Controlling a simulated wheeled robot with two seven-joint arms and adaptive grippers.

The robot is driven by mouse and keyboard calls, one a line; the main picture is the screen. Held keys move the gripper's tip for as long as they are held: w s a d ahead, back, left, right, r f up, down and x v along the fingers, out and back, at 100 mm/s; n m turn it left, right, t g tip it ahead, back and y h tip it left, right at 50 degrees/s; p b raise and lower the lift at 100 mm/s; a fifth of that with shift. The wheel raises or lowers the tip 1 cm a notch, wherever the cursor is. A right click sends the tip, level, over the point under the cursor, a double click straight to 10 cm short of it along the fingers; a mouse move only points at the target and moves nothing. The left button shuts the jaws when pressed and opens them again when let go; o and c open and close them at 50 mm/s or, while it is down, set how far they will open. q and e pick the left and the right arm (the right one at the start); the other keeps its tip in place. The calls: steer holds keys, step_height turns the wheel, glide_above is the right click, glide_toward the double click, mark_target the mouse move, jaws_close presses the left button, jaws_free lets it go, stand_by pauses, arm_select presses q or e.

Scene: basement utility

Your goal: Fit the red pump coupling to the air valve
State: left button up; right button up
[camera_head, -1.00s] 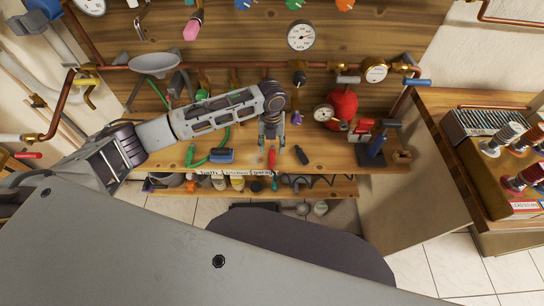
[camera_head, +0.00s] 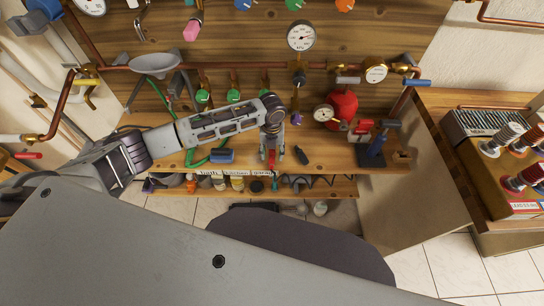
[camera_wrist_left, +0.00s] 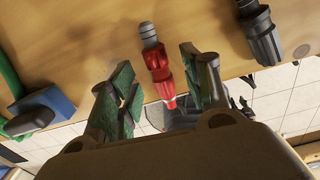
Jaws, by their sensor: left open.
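The red coupling (camera_head: 271,155) lies at the front edge of the wooden bench. In the left wrist view the red coupling (camera_wrist_left: 158,63) has a grey ribbed end and points between my fingers. My left gripper (camera_head: 272,151) is over it and open. In the left wrist view my left gripper (camera_wrist_left: 165,92) has one finger on each side of the coupling's near end, with gaps on both sides. I cannot tell for sure which fitting on the pipe wall is the air valve. My right gripper is not in view.
A black fitting (camera_head: 301,155) lies just right of the coupling; a blue block (camera_head: 221,156) and green hose (camera_head: 193,150) lie left. A red tank (camera_head: 342,105) and a dark stand (camera_head: 376,148) are at the right. Gauges, pipes and green-topped valves (camera_head: 234,96) line the wall behind.

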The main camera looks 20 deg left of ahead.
arm_select(q)
steer(key=shift+f, duration=0.45)
steer(key=c, duration=0.9)
jaws_close()
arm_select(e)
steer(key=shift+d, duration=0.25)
arm_select(q)
steer(key=shift+r, duration=0.2)
